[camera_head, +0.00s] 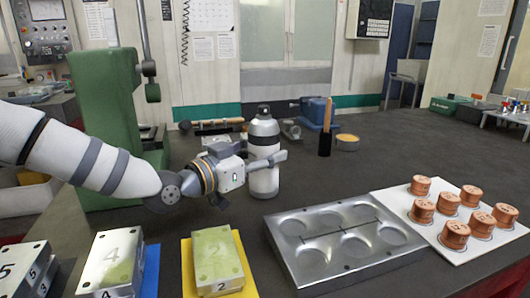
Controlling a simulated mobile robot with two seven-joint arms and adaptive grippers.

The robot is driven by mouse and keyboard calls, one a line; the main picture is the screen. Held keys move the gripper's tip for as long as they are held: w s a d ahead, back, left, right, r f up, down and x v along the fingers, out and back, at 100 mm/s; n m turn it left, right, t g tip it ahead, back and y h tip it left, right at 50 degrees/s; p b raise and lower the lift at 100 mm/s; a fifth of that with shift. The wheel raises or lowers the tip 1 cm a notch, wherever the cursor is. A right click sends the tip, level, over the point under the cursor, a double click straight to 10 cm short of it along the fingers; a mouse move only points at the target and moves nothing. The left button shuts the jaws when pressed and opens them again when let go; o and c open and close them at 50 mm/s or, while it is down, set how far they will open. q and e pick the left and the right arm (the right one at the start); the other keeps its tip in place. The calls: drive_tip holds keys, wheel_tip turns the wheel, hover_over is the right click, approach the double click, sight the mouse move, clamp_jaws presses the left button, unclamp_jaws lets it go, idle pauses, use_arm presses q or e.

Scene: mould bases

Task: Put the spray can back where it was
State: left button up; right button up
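The spray can (263,181), a pale metallic can with a dark cap, is upright on the dark worktop near the middle, or only just above it; I cannot tell which. My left gripper (267,156) comes in from the left at the can's mid-height. One finger crosses in front of the can, its tip showing past the can's right side. The other finger runs toward the can's far side and is partly hidden by it. Whether the fingers press on the can is not clear. My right gripper is not in view.
A metal plate with round recesses (286,237) lies front right, beside a white board (463,247) with several copper cylinders. Numbered blocks (216,259) stand front left. A green machine casting (103,105) rises behind my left arm. A brush (326,135) and a small bowl (347,143) are behind.

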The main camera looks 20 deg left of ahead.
use_arm(q)
drive_tip(key=o, duration=0.4)
drive_tip(key=shift+d, duration=0.1)
drive_tip(key=shift+s+r, duration=0.1)
drive_tip(key=shift+r, duration=0.15)
drive_tip(key=p+v, duration=0.2)
drive_tip(key=v, duration=1)
drive_tip(key=shift+p, duration=0.3)
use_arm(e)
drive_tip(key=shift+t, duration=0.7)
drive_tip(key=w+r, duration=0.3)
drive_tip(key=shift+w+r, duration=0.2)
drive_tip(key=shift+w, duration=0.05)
